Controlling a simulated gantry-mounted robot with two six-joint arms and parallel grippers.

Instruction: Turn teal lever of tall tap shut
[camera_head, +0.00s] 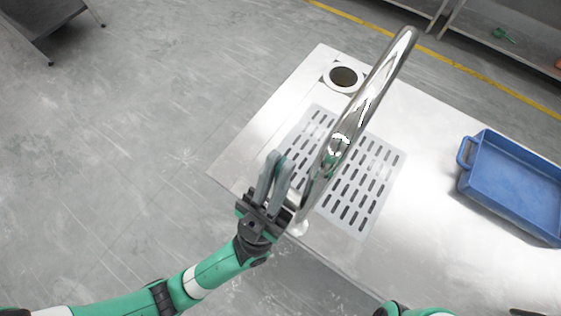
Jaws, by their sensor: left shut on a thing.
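The tall tap (378,83) is a shiny chrome column with a curved top, rising from the near left part of the steel counter and leaning up and right in the picture. My left gripper (275,162) is just left of the tap's lower part, with its fingers close together. It is shut on the teal lever, which is mostly hidden by the fingers, so its angle cannot be told. A small teal patch shows on the chrome midway up the tap; it may be a reflection. My right gripper is out of view; only a piece of that arm shows at the bottom edge.
The steel counter (425,130) has a slotted drain plate (390,160) behind the tap and a round hole (343,77) at the far left corner. A blue tray (515,180) stands at the right. Counter between plate and tray is clear.

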